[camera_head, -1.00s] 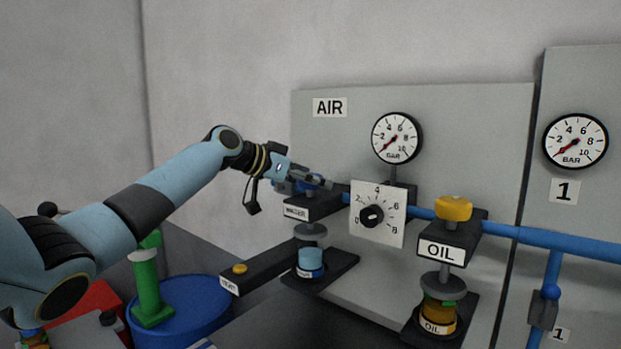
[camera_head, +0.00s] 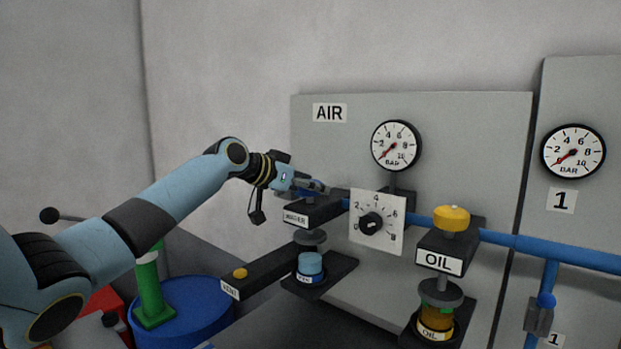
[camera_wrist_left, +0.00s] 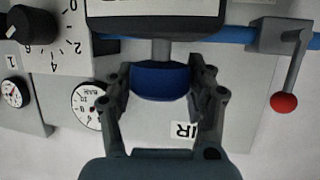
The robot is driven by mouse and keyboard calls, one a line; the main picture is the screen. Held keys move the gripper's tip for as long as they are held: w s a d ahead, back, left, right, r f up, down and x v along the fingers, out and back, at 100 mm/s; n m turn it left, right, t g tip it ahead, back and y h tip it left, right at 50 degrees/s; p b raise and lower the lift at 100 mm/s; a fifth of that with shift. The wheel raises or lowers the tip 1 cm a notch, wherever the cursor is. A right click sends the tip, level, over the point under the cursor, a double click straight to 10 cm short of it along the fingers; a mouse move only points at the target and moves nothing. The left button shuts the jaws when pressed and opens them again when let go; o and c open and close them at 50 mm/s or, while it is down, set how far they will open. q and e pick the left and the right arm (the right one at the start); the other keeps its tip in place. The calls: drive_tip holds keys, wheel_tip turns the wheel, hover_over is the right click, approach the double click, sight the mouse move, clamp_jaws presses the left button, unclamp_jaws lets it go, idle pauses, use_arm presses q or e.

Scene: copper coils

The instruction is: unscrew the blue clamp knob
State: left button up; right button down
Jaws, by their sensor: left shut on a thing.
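The blue clamp knob (camera_wrist_left: 160,82) shows in the left wrist view as a short blue cylinder on a grey stem, below a dark block. The fingers of my left gripper (camera_wrist_left: 162,88) stand on both sides of it and are shut on it. In the head view my left gripper (camera_head: 312,187) is above the dark block labelled WATER (camera_head: 312,208), and the fingers mostly hide the knob there. My right gripper is in neither view.
A dial (camera_head: 371,224) and the OIL unit with a yellow knob (camera_head: 452,218) stand to the right. A blue pipe (camera_head: 550,246) runs across the panel (camera_head: 460,130). A red-ended lever (camera_wrist_left: 284,101) is beside the gripper. A blue drum (camera_head: 190,318) is lower left.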

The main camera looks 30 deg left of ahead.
use_arm(q)
drive_tip(key=n+y+p, duration=0.2)
drive_tip(key=p, duration=0.1)
drive_tip(key=shift+d+r+y, duration=0.15)
drive_tip(key=shift+r+y, duration=0.15)
drive_tip(key=shift+y, duration=0.1)
drive_tip(key=shift+n+y+p, duration=0.45)
drive_tip(key=shift+n+y, duration=0.15)
drive_tip(key=shift+n, duration=0.1)
drive_tip(key=shift+f+n+y, duration=0.2)
drive_tip(key=shift+n+y, duration=0.7)
drive_tip(key=shift+y, duration=0.2)
drive_tip(key=shift+w+f+n+y, duration=0.1)
drive_tip(key=shift+n+y, duration=0.8)
drive_tip(key=shift+y, duration=0.1)
drive_tip(key=shift+f+n+g+y+b, duration=0.1)
drive_tip(key=shift+n+g+y+b, duration=0.35)
drive_tip(key=shift+y+b, duration=0.2)
drive_tip(key=n+g+y+b, duration=0.2)
drive_tip(key=n+b, duration=0.1)
drive_tip(key=b, duration=0.1)
drive_tip(key=n+g+y+b, duration=0.3)
drive_tip(key=n+b, duration=0.1)
drive_tip(key=b, duration=0.1)
drive_tip(key=shift+g+y+b, duration=0.25)
drive_tip(key=shift+y+b, duration=0.05)
drive_tip(key=shift+y, duration=0.05)
drive_tip(key=shift+n+g+y+b, duration=0.3)
drive_tip(key=shift+n+g+b, duration=0.3)
drive_tip(key=shift+b, duration=0.15)
